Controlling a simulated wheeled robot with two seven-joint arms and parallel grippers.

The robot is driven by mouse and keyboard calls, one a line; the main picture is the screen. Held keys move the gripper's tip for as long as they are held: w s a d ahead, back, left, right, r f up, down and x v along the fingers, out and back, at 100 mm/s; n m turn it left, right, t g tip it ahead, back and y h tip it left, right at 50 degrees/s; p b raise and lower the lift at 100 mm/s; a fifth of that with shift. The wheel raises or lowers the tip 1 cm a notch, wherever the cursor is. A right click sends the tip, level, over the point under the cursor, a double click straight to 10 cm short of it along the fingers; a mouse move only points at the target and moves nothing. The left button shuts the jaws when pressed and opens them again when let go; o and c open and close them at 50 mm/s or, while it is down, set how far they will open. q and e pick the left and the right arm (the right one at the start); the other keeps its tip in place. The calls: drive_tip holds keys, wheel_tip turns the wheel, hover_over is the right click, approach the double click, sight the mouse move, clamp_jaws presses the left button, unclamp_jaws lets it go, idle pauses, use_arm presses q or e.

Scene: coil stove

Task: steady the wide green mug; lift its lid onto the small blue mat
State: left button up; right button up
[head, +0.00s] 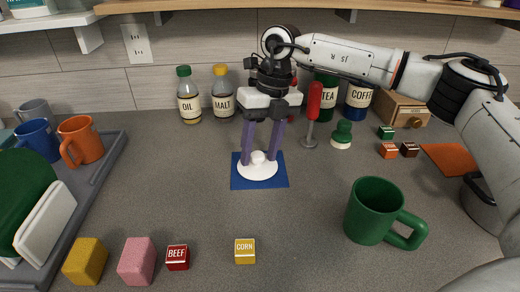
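The wide green mug (372,215) stands upright at the right front, uncovered, its handle pointing right. A round white lid (257,172) with a small knob appears to lie flat on the small blue mat (240,184) in the middle of the counter. My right gripper (259,162) points down over the lid. Its two purple fingers are apart, one on each side of the knob, with visible gaps to it. Whether the fingertips touch the lid's top is hard to tell. My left gripper is not in view.
Small labelled cubes (245,251), a pink sponge-like block (137,261) and a yellow block (86,261) lie at the front. A grey tray (101,178) with mugs and dishes fills the left. Bottles (189,97), canisters and a red-handled tool (312,115) stand behind.

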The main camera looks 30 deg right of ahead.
sight(268, 162)
drive_tip(key=shift+r, duration=0.15)
wheel_tip(268, 162, up, 12)
drive_tip(key=d, duration=0.2)
drive_tip(key=shift+f, duration=0.2)
drive_tip(key=shift+s+d, duration=0.1)
